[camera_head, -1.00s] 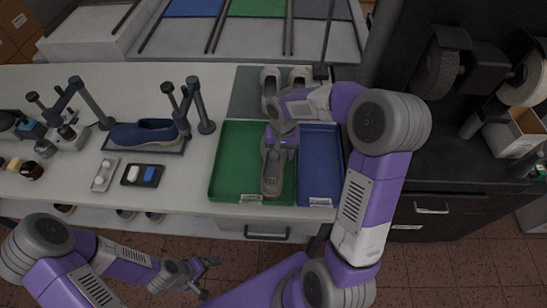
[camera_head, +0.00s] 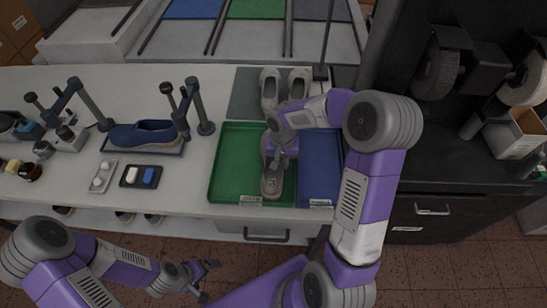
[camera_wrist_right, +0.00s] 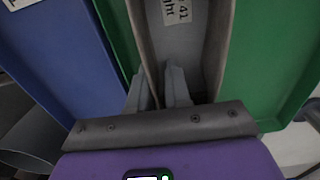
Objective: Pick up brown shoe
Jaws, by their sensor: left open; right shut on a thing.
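A brownish-grey shoe (camera_head: 271,183) lies in the green tray (camera_head: 228,183), toe toward the front edge of the table. My right gripper (camera_head: 272,156) is over its heel end and partly covers it. In the right wrist view, the fingers (camera_wrist_right: 160,88) are shut on the thin side wall of the shoe opening (camera_wrist_right: 190,55), where a white label shows inside. I cannot tell whether the shoe is clear of the tray floor. My left gripper (camera_head: 205,278) is open and empty, low in front of the table.
A blue tray (camera_head: 319,175) adjoins the green tray on the right. A pair of light shoes (camera_head: 284,86) stands on a grey mat behind. A blue shoe (camera_head: 143,134) sits on a stand at left, near metal posts (camera_head: 197,105).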

